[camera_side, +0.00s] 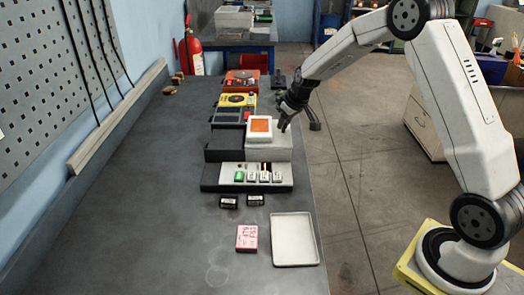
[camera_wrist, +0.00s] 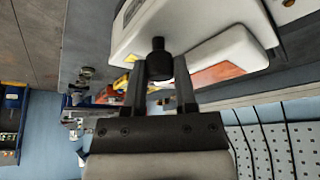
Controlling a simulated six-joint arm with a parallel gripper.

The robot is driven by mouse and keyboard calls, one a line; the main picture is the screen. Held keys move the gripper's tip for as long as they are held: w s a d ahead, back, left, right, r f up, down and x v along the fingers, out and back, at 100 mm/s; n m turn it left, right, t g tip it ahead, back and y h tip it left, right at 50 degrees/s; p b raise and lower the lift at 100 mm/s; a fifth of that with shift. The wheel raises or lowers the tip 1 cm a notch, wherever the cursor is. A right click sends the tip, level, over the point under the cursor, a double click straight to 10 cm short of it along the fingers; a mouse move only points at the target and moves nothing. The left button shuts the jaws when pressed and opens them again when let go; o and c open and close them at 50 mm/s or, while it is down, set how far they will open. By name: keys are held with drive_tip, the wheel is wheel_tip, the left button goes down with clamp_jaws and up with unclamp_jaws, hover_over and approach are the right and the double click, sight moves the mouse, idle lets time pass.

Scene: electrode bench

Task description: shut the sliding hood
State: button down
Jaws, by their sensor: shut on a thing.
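The sliding hood (camera_side: 281,147) is a pale grey box with an orange panel on its raised top part (camera_side: 260,126). It sits behind an uncovered front strip (camera_side: 226,174) that holds one green and several white small blocks. My gripper (camera_side: 285,125) is at the hood's right rear side. In the wrist view, the hood (camera_wrist: 225,45) fills the upper part. The fingers of my gripper (camera_wrist: 160,68) are shut on a black knob (camera_wrist: 158,58) that sticks out from the hood. The side view does not show the knob clearly.
Black blocks (camera_side: 228,202) lie in front of the strip. A pink-red box (camera_side: 247,238) and an empty white tray (camera_side: 293,258) are nearer the camera. Yellow (camera_side: 236,100) and orange-red (camera_side: 241,80) devices stand behind the hood. The bench left of it is clear.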

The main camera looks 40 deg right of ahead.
drive_tip(key=shift+s+d, duration=0.15)
drive_tip(key=shift+d, duration=0.1)
drive_tip(key=c, duration=0.5)
unclamp_jaws()
drive_tip(key=shift+o, duration=0.5)
drive_tip(key=shift+a, duration=0.1)
drive_tip(key=v, duration=0.7)
drive_tip(key=shift+r, duration=0.4)
drive_tip(key=shift+s, duration=0.2)
drive_tip(key=s+a+f+g, duration=0.1)
drive_tip(key=s+a+f, duration=0.2)
drive_tip(key=s+a, duration=0.4)
drive_tip(key=s+a+f+g, duration=0.1)
drive_tip(key=s+a+f, duration=0.2)
drive_tip(key=s+a, duration=0.4)
drive_tip(key=s, duration=0.8)
drive_tip(key=shift+s+a, duration=0.3)
drive_tip(key=shift+a, duration=0.05)
